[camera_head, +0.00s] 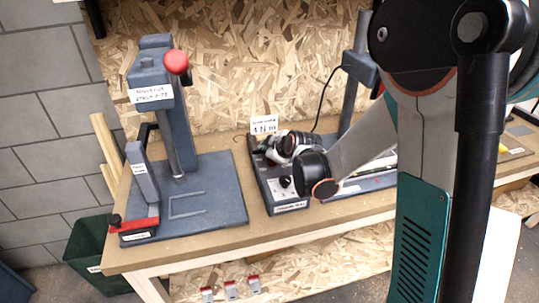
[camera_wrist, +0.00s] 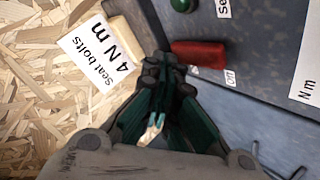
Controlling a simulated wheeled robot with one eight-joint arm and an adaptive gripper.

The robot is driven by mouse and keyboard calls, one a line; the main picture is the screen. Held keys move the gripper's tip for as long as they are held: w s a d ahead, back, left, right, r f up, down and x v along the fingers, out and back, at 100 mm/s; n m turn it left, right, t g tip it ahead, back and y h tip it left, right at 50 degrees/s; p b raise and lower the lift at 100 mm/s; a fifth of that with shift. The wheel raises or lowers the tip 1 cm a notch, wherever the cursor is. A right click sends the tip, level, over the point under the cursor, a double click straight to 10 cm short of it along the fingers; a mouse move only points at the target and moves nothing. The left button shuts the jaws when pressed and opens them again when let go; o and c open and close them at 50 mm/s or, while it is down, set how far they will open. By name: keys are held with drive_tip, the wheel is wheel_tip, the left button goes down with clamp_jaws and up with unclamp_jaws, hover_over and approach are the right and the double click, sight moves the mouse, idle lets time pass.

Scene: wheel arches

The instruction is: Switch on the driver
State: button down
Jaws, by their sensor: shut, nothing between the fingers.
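The driver's control box (camera_head: 291,204) is a dark grey-blue unit with a pale front panel and a black knob, on the bench in the head view. In the wrist view its top (camera_wrist: 262,40) carries a red rocker switch (camera_wrist: 200,53) beside a small ON label (camera_wrist: 230,78). My gripper (camera_wrist: 166,62) is shut and empty, its fingertips right beside the near end of the red switch. I cannot tell whether they touch it. In the head view my gripper (camera_head: 276,152) is over the back of the box, partly hidden by my wrist.
A card reading "Seat bolts 4 N m" (camera_wrist: 98,52) stands behind the box. A green round lamp or button (camera_wrist: 184,4) is near the switch. A grey press with a red knob (camera_head: 176,62) stands to the left. A chipboard wall (camera_head: 240,50) is close behind.

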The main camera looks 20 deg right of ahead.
drive_tip(key=shift+f, duration=0.25)
drive_tip(key=shift+r, duration=0.1)
idle(0.3)
drive_tip(key=shift+s+r+p, duration=0.1)
drive_tip(key=shift+r+p, duration=0.3)
drive_tip(key=shift+r, duration=0.4)
drive_tip(key=shift+r, duration=0.1)
drive_tip(key=r+p, duration=0.2)
drive_tip(key=r, duration=0.1)
drive_tip(key=r+p, duration=0.1)
drive_tip(key=shift+s+r+p, duration=0.3)
drive_tip(key=shift+s+r, duration=0.05)
drive_tip(key=shift+s, duration=0.1)
